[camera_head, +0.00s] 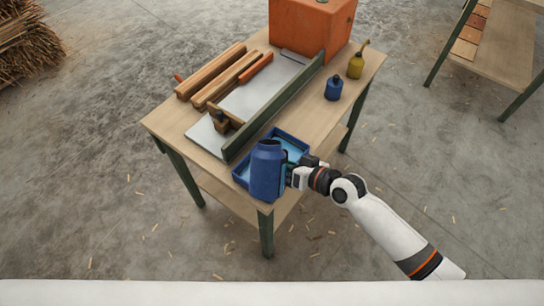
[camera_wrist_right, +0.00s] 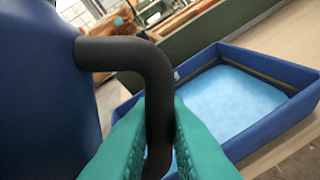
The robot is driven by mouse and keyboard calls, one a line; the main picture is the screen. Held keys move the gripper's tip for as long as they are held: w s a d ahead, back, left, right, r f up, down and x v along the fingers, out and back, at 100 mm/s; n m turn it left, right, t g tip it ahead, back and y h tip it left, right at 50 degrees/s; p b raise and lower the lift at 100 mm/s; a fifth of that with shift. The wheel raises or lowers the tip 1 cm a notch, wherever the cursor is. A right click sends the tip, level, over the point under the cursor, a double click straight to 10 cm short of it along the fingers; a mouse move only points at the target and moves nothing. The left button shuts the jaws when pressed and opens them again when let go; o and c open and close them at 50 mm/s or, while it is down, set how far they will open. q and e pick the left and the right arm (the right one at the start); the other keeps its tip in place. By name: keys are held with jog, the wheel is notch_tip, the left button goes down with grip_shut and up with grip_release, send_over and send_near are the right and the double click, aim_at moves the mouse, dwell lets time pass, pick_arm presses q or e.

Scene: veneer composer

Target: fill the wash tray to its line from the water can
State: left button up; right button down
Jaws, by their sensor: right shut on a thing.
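The blue water can (camera_head: 266,176) looks roughly upright, at the table's near corner in front of the wash tray. It fills the left of the right wrist view (camera_wrist_right: 35,85). My right gripper (camera_head: 291,178) is shut on its black handle (camera_wrist_right: 155,75); its teal fingers (camera_wrist_right: 160,125) lie on both sides of the handle. The blue wash tray (camera_head: 292,137) is partly hidden behind the can. In the wrist view the tray (camera_wrist_right: 275,65) has a light blue surface inside, apparently water, below a thin yellowish line on the inner wall. My left gripper is not in view.
Another table (camera_head: 505,45) stands at upper right.

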aim_at(283, 175)
jog(key=shift+s+a+m+g+p, duration=0.1)
jog(key=shift+s+m+g+p, duration=0.25)
jog(key=shift+p, duration=0.4)
dwell(0.4)
jog(key=shift+s+f+m+g+p, duration=0.2)
jog(key=shift+s+m+g+p, duration=0.25)
jog(key=shift+g+p, duration=0.35)
dwell(0.6)
jog(key=shift+s+a+r+m+g+p, duration=0.1)
jog(key=shift+s+r+m+g+p, duration=0.35)
jog(key=shift+p, duration=0.9)
dwell(1.6)
jog(key=shift+s+g+p, duration=0.3)
jog(key=shift+s+g, duration=0.05)
jog(key=shift+g, duration=0.05)
dwell(2.1)
